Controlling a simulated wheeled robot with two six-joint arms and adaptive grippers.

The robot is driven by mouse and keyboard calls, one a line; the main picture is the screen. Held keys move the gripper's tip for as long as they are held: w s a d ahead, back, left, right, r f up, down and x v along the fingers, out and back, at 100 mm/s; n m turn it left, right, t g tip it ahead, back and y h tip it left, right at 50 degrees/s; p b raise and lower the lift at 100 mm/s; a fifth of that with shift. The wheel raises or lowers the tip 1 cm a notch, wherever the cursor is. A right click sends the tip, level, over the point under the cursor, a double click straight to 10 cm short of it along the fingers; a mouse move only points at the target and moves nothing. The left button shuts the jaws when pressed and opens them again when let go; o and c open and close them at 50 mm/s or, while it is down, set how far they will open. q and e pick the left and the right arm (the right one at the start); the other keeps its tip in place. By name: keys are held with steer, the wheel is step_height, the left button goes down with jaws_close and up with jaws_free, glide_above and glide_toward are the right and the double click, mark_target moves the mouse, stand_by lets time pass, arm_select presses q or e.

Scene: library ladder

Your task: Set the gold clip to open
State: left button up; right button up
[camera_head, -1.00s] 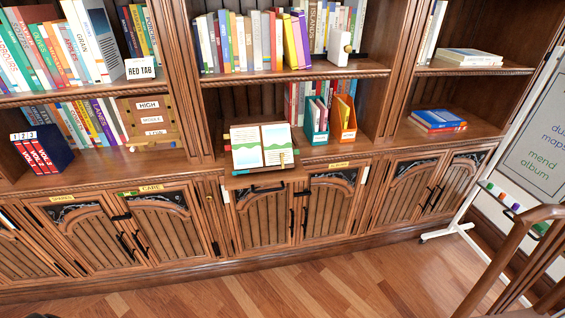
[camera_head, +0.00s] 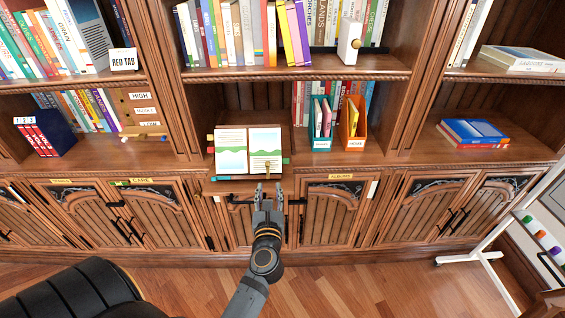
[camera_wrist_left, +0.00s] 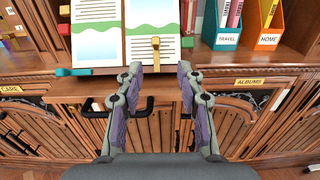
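The gold clip (camera_head: 267,166) is a small upright piece at the lower edge of the right page of an open book (camera_head: 232,150) on a wooden stand. It is larger in the left wrist view (camera_wrist_left: 156,45), standing over the lower text of the page. I cannot tell its setting for certain. My left gripper (camera_head: 268,187) is just below and in front of the clip. In the left wrist view its two fingers (camera_wrist_left: 160,68) are apart with nothing between them, and the clip shows beyond the gap. My right gripper is not in view.
Coloured tabs line the stand's sides. A teal file box (camera_head: 321,125) and an orange one (camera_head: 352,124) stand to the right. Cabinet doors with black handles (camera_head: 302,222) lie below the ledge. A whiteboard stand (camera_head: 480,258) is at the right.

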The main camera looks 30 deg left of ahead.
mark_target(267, 164)
arm_select(q)
steer(key=p+x, duration=0.1)
steer(key=x, duration=0.3)
steer(key=p+x, duration=0.1)
steer(key=x, duration=0.4)
steer(key=shift+s+a+r, duration=0.1)
steer(key=shift+a+r, duration=0.05)
steer(key=shift+a, duration=0.2)
steer(key=shift+w+a, duration=0.15)
steer(key=shift+w, duration=0.25)
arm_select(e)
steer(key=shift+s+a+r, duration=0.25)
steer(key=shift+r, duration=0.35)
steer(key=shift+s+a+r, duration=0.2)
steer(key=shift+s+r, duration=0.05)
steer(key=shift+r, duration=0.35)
arm_select(q)
steer(key=shift+c, duration=0.4)
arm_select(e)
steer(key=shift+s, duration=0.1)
arm_select(q)
jaws_close()
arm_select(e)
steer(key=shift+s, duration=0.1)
